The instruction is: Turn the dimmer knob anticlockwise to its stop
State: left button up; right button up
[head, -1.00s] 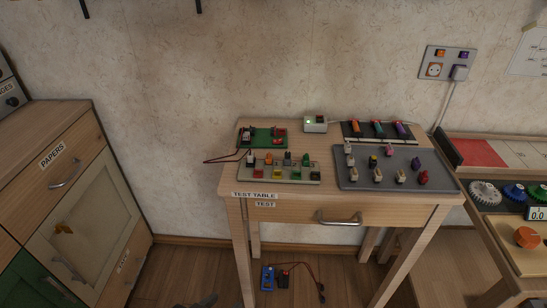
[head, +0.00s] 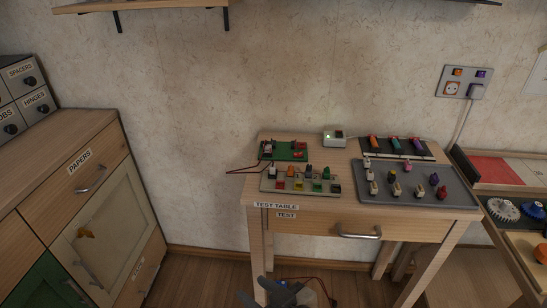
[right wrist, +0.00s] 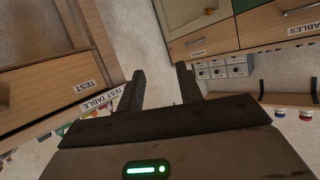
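An orange round knob (head: 541,253) sits on a light wooden board at the right edge of the head view, partly cut off. It may be the dimmer knob; no label on it can be read. My right gripper (head: 275,292) shows at the bottom of the head view, in front of the test table and well left of the knob. In the right wrist view its two fingers (right wrist: 160,70) stand apart with nothing between them. The knob does not show in the right wrist view. My left gripper is not in view.
The test table (head: 345,216) carries a grey tray (head: 406,197) of small parts and a circuit board. A bench with a red panel (head: 494,170) and gears (head: 502,209) stands right. A cabinet (head: 60,135) stands left. A shelf hangs above.

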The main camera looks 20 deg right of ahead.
jog(key=w+a+r+n+t+y, duration=0.1)
jog(key=w+a+r+n+y, duration=0.35)
jog(key=r, duration=0.25)
jog(key=w+a+r+n+y, duration=0.3)
jog(key=w+a+r+y, duration=0.2)
jog(key=a+r+y, duration=0.15)
notch_tip(320, 180, up, 12)
jog(key=n+g+h+p, duration=0.1)
jog(key=g+h+p, duration=0.1)
jog(key=g+h, duration=1.3)
send_over(309, 165)
jog(key=t, duration=0.1)
jog(key=shift+h, duration=0.3)
notch_tip(309, 165, down, 15)
jog(key=shift+s+p, duration=0.1)
jog(key=shift+p, duration=0.45)
